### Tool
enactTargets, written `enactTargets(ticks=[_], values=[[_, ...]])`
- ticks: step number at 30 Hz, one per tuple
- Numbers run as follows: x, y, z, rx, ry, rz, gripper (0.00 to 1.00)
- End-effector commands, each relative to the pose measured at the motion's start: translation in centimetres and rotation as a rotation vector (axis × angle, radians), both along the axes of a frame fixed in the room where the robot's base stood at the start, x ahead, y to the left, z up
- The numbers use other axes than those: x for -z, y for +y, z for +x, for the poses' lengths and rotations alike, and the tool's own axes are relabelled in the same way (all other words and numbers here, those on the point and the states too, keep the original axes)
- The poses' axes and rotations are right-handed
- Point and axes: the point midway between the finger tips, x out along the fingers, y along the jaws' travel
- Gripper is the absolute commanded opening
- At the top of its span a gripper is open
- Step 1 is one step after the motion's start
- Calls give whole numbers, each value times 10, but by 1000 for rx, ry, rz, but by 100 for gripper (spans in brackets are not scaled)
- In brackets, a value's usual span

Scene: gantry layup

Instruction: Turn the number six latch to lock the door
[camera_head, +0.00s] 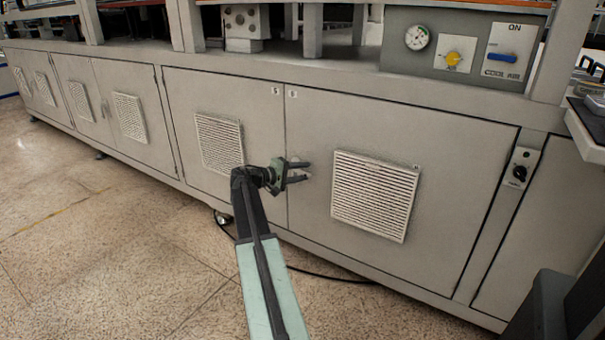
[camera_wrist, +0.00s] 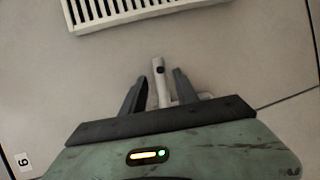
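The number six door (camera_head: 460,150) is a flat grey cabinet panel, flush with its neighbours. A small "6" label (camera_head: 293,94) is at its upper left corner; it also shows in the wrist view (camera_wrist: 23,161). The latch (camera_wrist: 159,72) is a slim light-grey bar with a dark spot near its end, standing lengthwise between my fingers in the wrist view. My gripper (camera_head: 301,172) is open at the left edge of the door, its two dark fingers either side of the latch with visible gaps. The latch base is hidden behind my gripper, and I cannot make out the latch in the head view.
A louvred vent (camera_head: 375,194) is on the door, right of my gripper. The number five door (camera_head: 185,100) is on the left with its own vent (camera_head: 219,144). A black cable (camera_head: 325,276) lies on the floor below. Floor at the left is clear.

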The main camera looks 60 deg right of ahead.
Motion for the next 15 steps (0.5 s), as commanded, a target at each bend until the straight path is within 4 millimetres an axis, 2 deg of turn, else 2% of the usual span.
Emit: enactTargets(ticks=[3,6,7,15], values=[[0,0,0,0,0,0,33],[0,0,0,0,0,0,6],[0,0,0,0,0,0,0],[0,0,0,0,0,0,0]])
